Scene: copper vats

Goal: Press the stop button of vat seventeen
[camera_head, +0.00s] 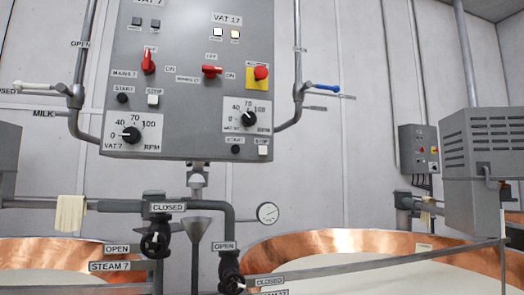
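A grey control panel (190,110) hangs on the wall at upper left, its left half labelled VAT 7 and its right half VAT 17. The stop button of vat seventeen (263,151) is a small white square at the panel's lower right. The black round start button of vat seventeen (236,149) sits just left of it. Above them are the vat seventeen speed dial (248,119) and a red switch (211,71) lying sideways. Two vat seventeen lamps (218,33) look lit. My gripper is not in view.
The vat seven side has a similar white stop button (153,100). A red mushroom button (261,73) sits on a yellow plate. Below are pipes, valves, a funnel (196,229) and copper vats (335,240). A grey louvred box (480,150) stands at right.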

